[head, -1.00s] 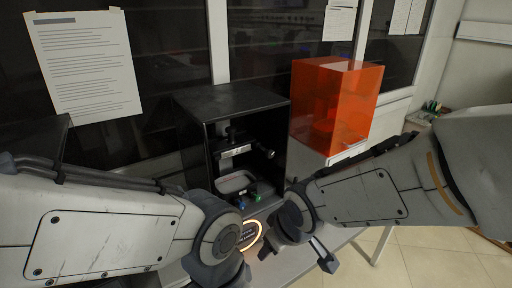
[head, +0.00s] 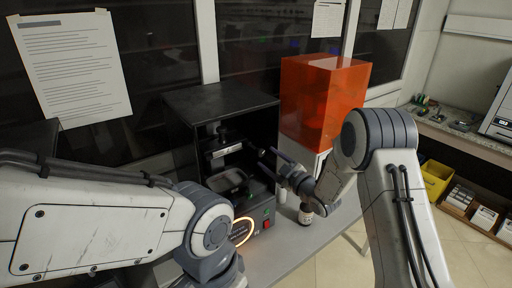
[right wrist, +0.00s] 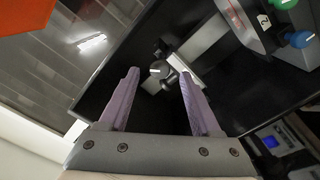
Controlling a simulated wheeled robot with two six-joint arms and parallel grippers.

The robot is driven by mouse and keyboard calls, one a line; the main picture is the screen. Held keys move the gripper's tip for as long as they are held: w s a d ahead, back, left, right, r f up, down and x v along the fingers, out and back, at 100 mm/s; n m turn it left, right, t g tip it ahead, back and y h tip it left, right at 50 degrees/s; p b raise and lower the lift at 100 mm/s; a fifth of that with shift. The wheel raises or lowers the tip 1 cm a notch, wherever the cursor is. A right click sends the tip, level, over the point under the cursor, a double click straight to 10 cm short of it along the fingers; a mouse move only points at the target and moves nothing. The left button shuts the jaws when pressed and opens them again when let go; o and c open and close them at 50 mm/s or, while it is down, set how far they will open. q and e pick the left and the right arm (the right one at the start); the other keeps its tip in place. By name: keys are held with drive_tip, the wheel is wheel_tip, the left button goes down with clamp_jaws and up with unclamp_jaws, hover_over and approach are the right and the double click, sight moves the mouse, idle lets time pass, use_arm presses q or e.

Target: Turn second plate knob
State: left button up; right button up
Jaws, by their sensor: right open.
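The black open-fronted machine (head: 215,103) stands on the grey table, with a pale plate (head: 222,151) inside it. In the right wrist view a small round-ended knob (right wrist: 158,69) sits on a bracket (right wrist: 188,72) against the dark interior. My right gripper (head: 267,157) is at the machine's front opening. In the right wrist view its two purple fingers (right wrist: 158,73) are open, with the knob showing between their tips; no contact is clear. A green knob (right wrist: 283,3) and a blue knob (right wrist: 299,39) lie to the right of the fingers. My left gripper is out of view.
An orange-covered unit (head: 322,100) stands right of the machine. My left arm crosses the lower left.

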sight(256, 149)
drive_tip(key=p+x, duration=0.2)
drive_tip(key=x, duration=0.4)
drive_tip(key=shift+a+r, duration=0.1)
drive_tip(key=shift+p+x, duration=0.45)
drive_tip(key=shift+x, duration=0.4)
clamp_jaws()
